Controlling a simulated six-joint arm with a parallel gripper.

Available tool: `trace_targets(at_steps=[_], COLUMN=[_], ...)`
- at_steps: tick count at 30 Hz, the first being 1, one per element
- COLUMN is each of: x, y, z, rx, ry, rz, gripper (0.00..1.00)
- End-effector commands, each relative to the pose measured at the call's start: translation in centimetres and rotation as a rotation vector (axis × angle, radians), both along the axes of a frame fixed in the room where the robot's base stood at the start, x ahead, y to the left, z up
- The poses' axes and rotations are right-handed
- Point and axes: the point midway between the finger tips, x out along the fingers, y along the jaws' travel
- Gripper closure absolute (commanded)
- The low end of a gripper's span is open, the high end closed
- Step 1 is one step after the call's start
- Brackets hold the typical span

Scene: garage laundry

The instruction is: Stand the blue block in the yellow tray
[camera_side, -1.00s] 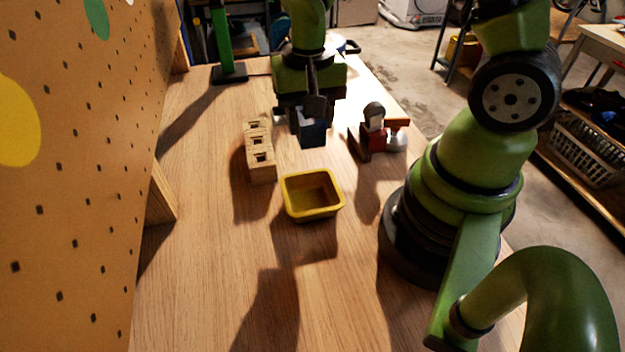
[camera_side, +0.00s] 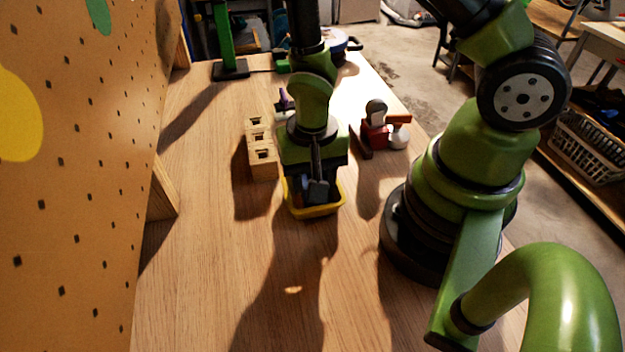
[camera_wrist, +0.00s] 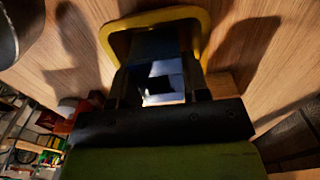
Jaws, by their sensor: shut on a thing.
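The yellow tray (camera_side: 314,211) sits on the wooden table, and its front wall shows below my gripper (camera_side: 316,190). In the wrist view the tray's yellow rim (camera_wrist: 165,14) curves around the far end of my fingers. My gripper (camera_wrist: 160,85) is shut on the blue block (camera_wrist: 155,44), a dark blue piece between the fingers. The block is over or inside the tray; I cannot tell whether it touches the tray floor. In the side view my gripper hides most of the block and the tray's inside.
A wooden block with several square holes (camera_side: 262,155) stands close left of the tray. Red, brown and white items (camera_side: 376,132) stand to the back right. A small purple thing (camera_side: 285,98) is behind the holed block. The table in front is clear.

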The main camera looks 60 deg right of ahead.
Motion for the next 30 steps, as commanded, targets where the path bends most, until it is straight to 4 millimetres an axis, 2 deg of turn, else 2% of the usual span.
trace_targets(at_steps=[4, 16, 17, 18, 26, 30], x=[-0.1, 0.0, 0.0, 0.0, 0.0, 0.0], y=[0.0, 0.0, 0.0, 0.0, 0.0, 0.0], z=[-1.3, -1.7, -1.6, -1.6, -1.6, -0.8], rx=[-0.001, 0.000, 0.000, 0.000, 0.000, 0.000], ry=[0.002, 0.001, 0.000, 0.000, 0.000, -0.003], rz=[-0.001, -0.001, -0.001, -0.001, -0.001, 0.000], gripper=[0.85, 0.85, 0.51, 0.47, 0.47, 0.47])
